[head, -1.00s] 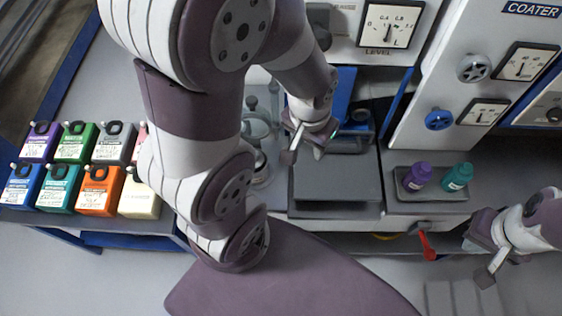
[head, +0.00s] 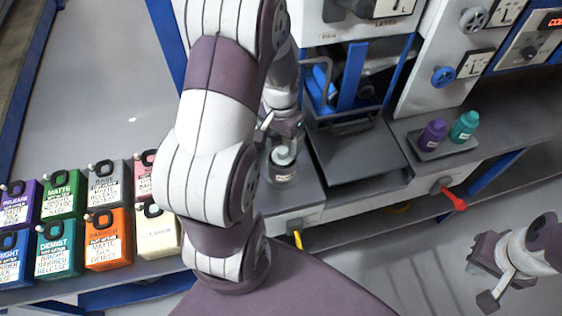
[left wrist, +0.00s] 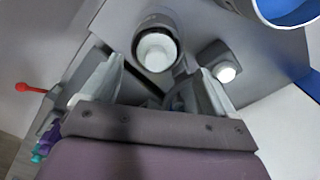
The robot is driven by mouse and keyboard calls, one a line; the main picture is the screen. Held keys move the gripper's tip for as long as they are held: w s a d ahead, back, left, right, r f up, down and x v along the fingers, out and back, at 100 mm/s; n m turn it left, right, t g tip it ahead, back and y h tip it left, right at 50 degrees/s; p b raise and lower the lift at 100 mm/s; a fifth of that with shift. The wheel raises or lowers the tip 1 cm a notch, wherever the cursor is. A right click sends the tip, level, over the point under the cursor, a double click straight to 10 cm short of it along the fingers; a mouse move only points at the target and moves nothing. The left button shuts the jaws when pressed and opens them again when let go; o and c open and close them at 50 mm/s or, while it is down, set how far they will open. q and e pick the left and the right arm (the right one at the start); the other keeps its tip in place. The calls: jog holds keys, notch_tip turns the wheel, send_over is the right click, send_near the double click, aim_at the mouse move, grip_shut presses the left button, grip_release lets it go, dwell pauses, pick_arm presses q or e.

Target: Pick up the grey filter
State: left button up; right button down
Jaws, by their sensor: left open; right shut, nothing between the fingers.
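A grey cylindrical container (head: 284,174) with a pale label stands on the bench, left of the dark tray. No part is clearly marked as the grey filter, so I cannot tell whether this is it. My left gripper (head: 276,128) is open, just above and behind this container in the head view. In the left wrist view the open fingers (left wrist: 158,72) point towards a dark cylinder with a pale round top (left wrist: 157,48). A smaller grey piece with a bright round end (left wrist: 224,73) is near the right finger. My right gripper (head: 490,290) is shut and empty, low at the right.
Several coloured, labelled boxes with black handles (head: 105,240) stand at the left, one of them grey. A dark flat tray (head: 360,165) lies right of the container. Purple (head: 433,133) and teal (head: 464,126) bottles stand further right. A red lever (head: 455,200) sticks out below.

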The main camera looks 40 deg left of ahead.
aim_at(283, 149)
pick_arm(q)
jog(key=f, duration=0.5)
jog(key=shift+w+d+f+p, duration=0.2)
jog(key=shift+w+d+p, duration=0.05)
jog(key=shift+w+p, duration=0.1)
jog(key=shift+s+r, duration=0.1)
jog(key=shift+s, duration=0.15)
jog(key=c, duration=0.3)
jog(key=shift+w+r, duration=0.1)
jog(key=c, duration=1.2)
